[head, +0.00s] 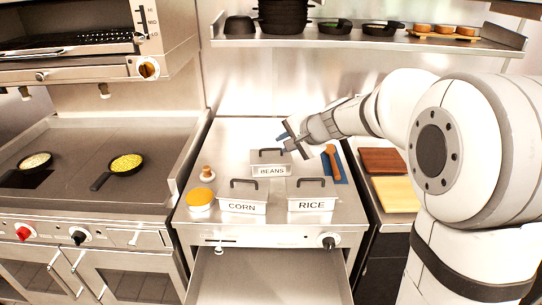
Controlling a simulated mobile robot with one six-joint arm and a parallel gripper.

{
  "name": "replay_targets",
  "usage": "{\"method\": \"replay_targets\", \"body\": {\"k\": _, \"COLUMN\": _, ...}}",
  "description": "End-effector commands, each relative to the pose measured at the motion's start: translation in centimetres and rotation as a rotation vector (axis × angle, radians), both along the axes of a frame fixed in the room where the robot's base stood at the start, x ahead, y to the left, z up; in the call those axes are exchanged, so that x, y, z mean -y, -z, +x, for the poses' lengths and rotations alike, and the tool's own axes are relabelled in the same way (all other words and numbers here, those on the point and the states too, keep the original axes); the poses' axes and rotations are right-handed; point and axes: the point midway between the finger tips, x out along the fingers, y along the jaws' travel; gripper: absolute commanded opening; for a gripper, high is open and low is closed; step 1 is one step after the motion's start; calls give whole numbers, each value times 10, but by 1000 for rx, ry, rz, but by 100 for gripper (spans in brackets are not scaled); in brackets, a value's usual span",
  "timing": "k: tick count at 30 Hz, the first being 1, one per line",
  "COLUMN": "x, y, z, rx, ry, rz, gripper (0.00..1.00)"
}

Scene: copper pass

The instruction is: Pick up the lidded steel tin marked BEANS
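The lidded steel tin marked BEANS (271,171) stands upright on the steel counter, behind two similar tins. It has a dark handle on its lid. My gripper (284,142) is just above and behind the BEANS tin, reaching in from the right. Its two fingers are spread apart, pointing left, with nothing visible between them. The fingers look clear of the tin's handle, but the exact gap is hard to judge.
Tins marked CORN (242,205) and RICE (311,204) stand in front. A yellow-topped container (201,199) and a small wooden-knobbed item (207,173) are at left. A wooden-handled tool on a blue cloth (341,168) lies right. An open drawer (268,277) juts out below.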

Motion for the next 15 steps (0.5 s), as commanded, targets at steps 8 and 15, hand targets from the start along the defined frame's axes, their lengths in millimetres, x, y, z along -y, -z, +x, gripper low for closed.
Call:
{"method": "replay_targets", "body": {"k": 8, "x": -8, "y": 95, "z": 121, "rx": -50, "ry": 298, "rz": 273, "gripper": 21}}
{"method": "replay_targets", "body": {"k": 15, "x": -8, "y": 127, "z": 156, "rx": -74, "ry": 408, "rz": 358, "gripper": 21}}
